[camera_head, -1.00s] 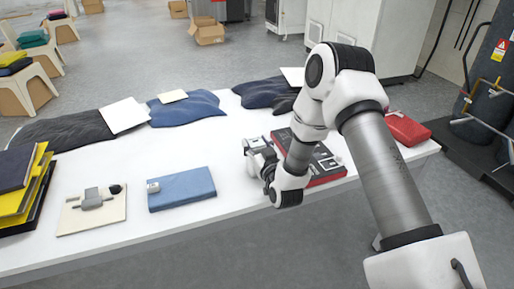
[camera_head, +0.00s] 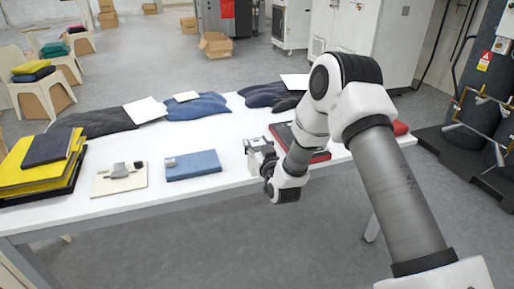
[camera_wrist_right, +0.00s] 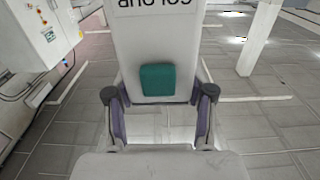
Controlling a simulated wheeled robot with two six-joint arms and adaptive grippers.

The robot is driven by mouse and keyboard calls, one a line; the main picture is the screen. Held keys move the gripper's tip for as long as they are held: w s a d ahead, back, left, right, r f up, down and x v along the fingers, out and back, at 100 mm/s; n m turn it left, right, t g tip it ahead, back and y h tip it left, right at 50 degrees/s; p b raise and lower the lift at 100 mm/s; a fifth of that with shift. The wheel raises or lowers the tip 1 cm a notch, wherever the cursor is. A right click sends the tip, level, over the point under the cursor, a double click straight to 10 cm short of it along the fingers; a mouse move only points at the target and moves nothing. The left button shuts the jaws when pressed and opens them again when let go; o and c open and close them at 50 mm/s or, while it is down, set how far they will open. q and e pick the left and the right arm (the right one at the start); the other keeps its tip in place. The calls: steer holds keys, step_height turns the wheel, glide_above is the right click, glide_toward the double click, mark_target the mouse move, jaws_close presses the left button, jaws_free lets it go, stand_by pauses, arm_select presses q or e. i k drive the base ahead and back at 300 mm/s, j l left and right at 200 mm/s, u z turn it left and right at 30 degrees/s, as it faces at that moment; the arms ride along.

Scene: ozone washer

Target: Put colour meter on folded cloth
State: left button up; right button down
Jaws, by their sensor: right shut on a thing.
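My right gripper is shut on a pale device, which I take as the colour meter (camera_head: 258,143). In the right wrist view the colour meter (camera_wrist_right: 155,50) is a pale body with a teal square and dark lettering, cut off at the top, between the two fingers (camera_wrist_right: 160,115). The gripper's height over the table is hard to tell. My left gripper is not in view.
A cream board (camera_head: 104,185) with a grey tool lies left of the cloth. A dark red-edged case (camera_head: 318,157) lies behind my right arm. Dark and blue garments (camera_head: 196,106) line the far edge.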

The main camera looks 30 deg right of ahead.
mark_target(201, 160)
steer(key=i+j, duration=0.2)
steer(key=j, duration=0.2)
steer(key=i+j, duration=0.15)
steer(key=j, duration=0.2)
steer(key=i+l, duration=0.15)
steer(key=i, duration=0.25)
